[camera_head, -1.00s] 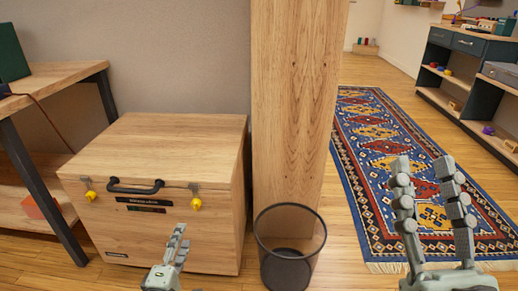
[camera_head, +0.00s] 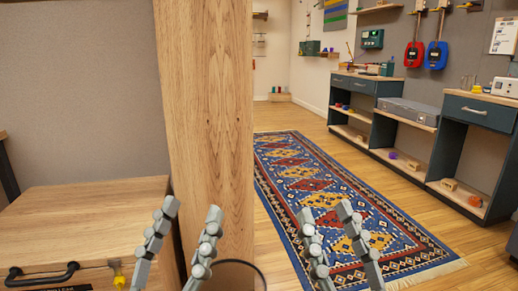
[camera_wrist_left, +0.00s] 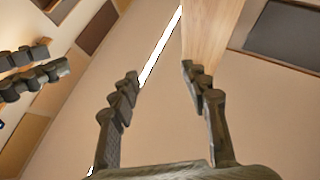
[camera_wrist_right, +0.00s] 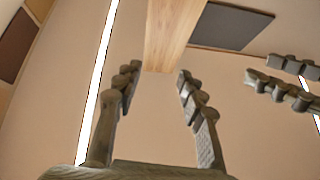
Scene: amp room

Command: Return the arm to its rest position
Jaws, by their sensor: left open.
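My left gripper (camera_head: 190,218) stands upright at the bottom of the head view, in front of the wooden column and the chest. Its fingers are apart with nothing between them. The left wrist view shows the same spread fingers (camera_wrist_left: 160,85) pointing up at the ceiling. My right gripper (camera_head: 326,216) stands upright to its right, over the patterned rug. Its fingers are apart and empty, and they also show spread in the right wrist view (camera_wrist_right: 155,82). Each wrist view shows the other gripper's fingers at its side.
A wooden chest (camera_head: 85,205) with a black handle stands at the lower left, beside a wooden column (camera_head: 205,100). A black mesh bin (camera_head: 258,270) is partly hidden at the bottom. A blue patterned rug (camera_head: 300,172) lies on open floor. Shelving units (camera_head: 470,120) line the right.

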